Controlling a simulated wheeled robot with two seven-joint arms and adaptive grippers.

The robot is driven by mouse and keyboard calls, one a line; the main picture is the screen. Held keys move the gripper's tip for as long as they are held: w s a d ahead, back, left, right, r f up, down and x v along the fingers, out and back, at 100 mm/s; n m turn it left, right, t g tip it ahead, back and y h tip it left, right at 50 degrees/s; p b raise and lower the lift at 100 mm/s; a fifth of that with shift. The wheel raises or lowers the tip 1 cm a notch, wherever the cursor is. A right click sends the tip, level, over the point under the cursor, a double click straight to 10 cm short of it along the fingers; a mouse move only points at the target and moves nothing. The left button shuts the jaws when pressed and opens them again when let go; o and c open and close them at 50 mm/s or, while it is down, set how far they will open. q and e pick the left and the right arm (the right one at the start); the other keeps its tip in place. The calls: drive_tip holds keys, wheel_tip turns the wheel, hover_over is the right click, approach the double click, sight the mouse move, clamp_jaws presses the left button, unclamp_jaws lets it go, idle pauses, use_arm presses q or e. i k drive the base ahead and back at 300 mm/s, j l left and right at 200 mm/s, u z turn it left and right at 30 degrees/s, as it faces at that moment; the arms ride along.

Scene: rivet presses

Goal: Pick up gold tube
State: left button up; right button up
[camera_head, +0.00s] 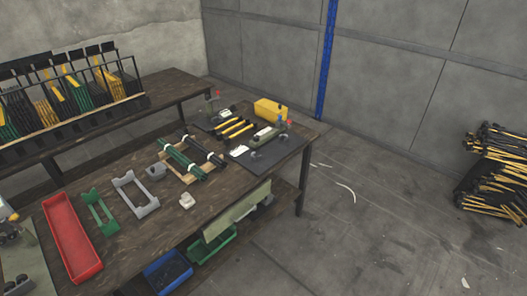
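Short gold-yellow tubes with black ends (239,130) lie side by side on the dark wooden table, near its far end. They sit between a rack of dark green tubes (182,158) and a yellow box (270,110). They are small in the picture, so their exact number and ends are hard to tell. More long yellow pieces (78,92) stand in a rack on the back table. Neither of my grippers shows in the head view.
A press on a dark mat (262,160) stands at the table's right end. A red tray (72,238), a green holder (101,212) and a grey holder (135,197) stand nearer. Black-and-yellow bundles (492,180) lie on the right floor. The middle floor is mostly clear.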

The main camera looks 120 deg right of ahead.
sight(254, 126)
drive_tip(key=k+l+z, duration=0.15)
drive_tip(key=z, duration=0.25)
drive_tip(key=k+l+z, duration=0.15)
drive_tip(key=z, duration=0.3)
drive_tip(key=l+z, duration=0.4)
drive_tip(key=k+l+z, duration=0.1)
drive_tip(key=z, duration=0.3)
drive_tip(key=l+z, duration=0.55)
drive_tip(key=l, duration=0.4)
drive_tip(key=i+l, duration=0.1)
drive_tip(key=l, duration=0.4)
drive_tip(key=l+z, duration=0.15)
drive_tip(key=l, duration=0.35)
drive_tip(key=i+l, duration=0.1)
drive_tip(key=l, duration=0.35)
drive_tip(key=i+l+z, duration=0.15)
drive_tip(key=l, duration=0.35)
drive_tip(key=k, duration=0.05)
